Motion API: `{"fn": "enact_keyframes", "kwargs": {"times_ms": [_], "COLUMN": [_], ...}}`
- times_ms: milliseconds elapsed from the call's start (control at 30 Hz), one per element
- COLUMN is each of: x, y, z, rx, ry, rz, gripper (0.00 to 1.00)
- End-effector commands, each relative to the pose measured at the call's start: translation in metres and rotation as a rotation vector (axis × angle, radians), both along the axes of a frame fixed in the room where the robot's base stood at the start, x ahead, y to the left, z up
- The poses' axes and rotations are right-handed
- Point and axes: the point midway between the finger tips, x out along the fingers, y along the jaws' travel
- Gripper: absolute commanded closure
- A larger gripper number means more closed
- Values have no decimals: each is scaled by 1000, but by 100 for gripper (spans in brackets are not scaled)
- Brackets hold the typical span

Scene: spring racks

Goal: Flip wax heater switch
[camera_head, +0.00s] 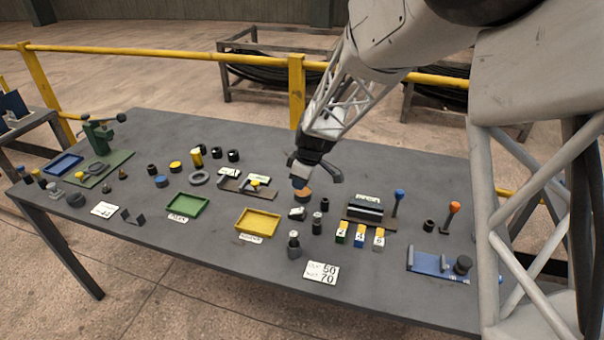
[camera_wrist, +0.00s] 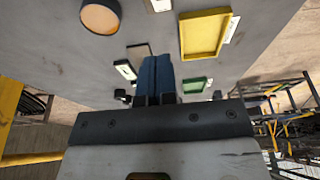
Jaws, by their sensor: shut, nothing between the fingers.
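A round pot with an orange-brown top (camera_head: 303,195), which looks like the wax heater, stands on the grey table just below my gripper (camera_head: 301,180). In the wrist view the same round top (camera_wrist: 101,15) is at the upper left, apart from my fingers. A small white-topped box (camera_head: 297,213) sits just in front of the pot; part of it shows at the top edge of the wrist view (camera_wrist: 159,5). I cannot make out which part is the switch. My gripper's blue fingers (camera_wrist: 156,72) are together, empty and above the table.
A yellow tray (camera_head: 257,223) and a green tray (camera_head: 187,206) lie to the left. Dark cylinders (camera_head: 317,223) stand close to the white-topped box. A black block on a stand (camera_head: 367,208) and blue and orange levers (camera_head: 450,215) are to the right. A yellow rail runs behind.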

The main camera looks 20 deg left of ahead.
Motion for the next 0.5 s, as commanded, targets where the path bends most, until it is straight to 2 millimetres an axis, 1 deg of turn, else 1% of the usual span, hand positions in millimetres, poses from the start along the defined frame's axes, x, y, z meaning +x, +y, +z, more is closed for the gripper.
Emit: {"fn": "enact_keyframes", "kwargs": {"times_ms": [33,300,500], "x": [0,0,0], "y": [2,12,-1], "z": [-8,-44,-65], "rx": [-1,-1,0], "ry": [1,1,1], "rz": [0,-1,-2], "gripper": [100,100,100]}}
